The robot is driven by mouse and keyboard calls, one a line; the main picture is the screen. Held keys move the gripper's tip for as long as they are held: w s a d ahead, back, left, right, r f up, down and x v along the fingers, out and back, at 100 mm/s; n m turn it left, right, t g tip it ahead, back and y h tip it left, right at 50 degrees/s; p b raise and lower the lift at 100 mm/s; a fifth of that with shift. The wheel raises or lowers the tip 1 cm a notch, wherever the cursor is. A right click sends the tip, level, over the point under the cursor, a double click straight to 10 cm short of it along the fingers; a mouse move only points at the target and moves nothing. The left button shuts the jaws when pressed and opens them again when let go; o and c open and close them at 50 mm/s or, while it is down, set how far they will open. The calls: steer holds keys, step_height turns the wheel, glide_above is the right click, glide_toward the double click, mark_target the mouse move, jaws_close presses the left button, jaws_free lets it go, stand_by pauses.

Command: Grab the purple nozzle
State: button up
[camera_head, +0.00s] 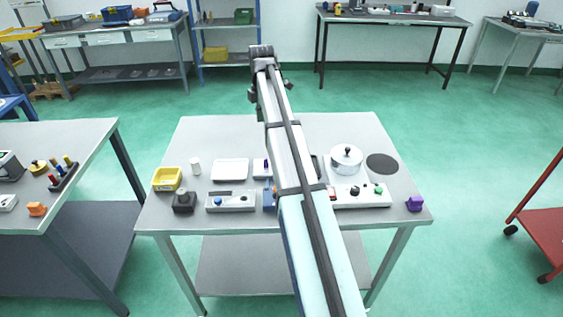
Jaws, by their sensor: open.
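A small purple block-like piece (415,203), which looks like the purple nozzle, sits near the front right corner of the grey table (225,135). It is apart from the other items. My arm reaches away from the camera over the middle of the table. My gripper (269,92) is at its far end, raised, to the left of and well beyond the purple piece. Dark parts show on both sides of the arm there. The gripper is open, partly hidden by my arm, and nothing shows held in it.
Right of my arm are a lidded pot (346,158), a dark disc (382,164) and a white control box (362,197), left of the purple piece. Left are a yellow bin (167,179), a white tray (230,169) and a dark block (184,202). A red cart (545,225) stands right.

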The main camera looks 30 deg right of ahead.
steer(key=p, duration=0.3)
glide_toward(266, 158)
step_height(266, 158, down, 5)
steer(key=shift+w+d+f, duration=0.1)
steer(key=shift+w+f, duration=0.05)
steer(key=shift+s+f+p, duration=0.15)
steer(key=shift+f+p, duration=0.55)
steer(key=shift+f, duration=0.3)
steer(key=shift+s+f+p, duration=0.1)
steer(key=shift+f+p, duration=0.55)
steer(key=shift+f, duration=0.95)
steer(key=c, duration=0.9)
